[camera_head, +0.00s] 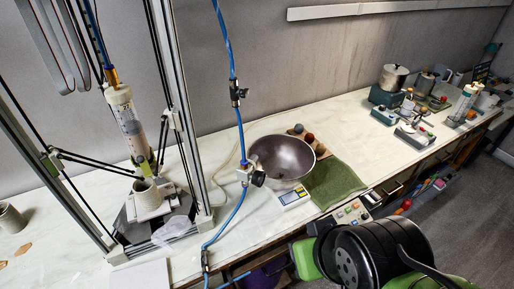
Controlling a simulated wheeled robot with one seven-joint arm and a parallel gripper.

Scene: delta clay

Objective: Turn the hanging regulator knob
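A blue hose (228,48) hangs down from the top of the view in front of the table. A small metal regulator (244,170) hangs on it at mid height, with a round black knob (258,178) on its right side. The knob shows in front of the left side of a steel bowl. A black inline fitting (237,93) sits higher on the hose. Black and green parts of my arm fill the lower right. My gripper's fingertips do not show, and nothing of mine touches the knob.
A delta printer frame (186,110) stands left of the hose. Jars and tools crowd the table's far right. A control panel (350,213) is at the front edge.

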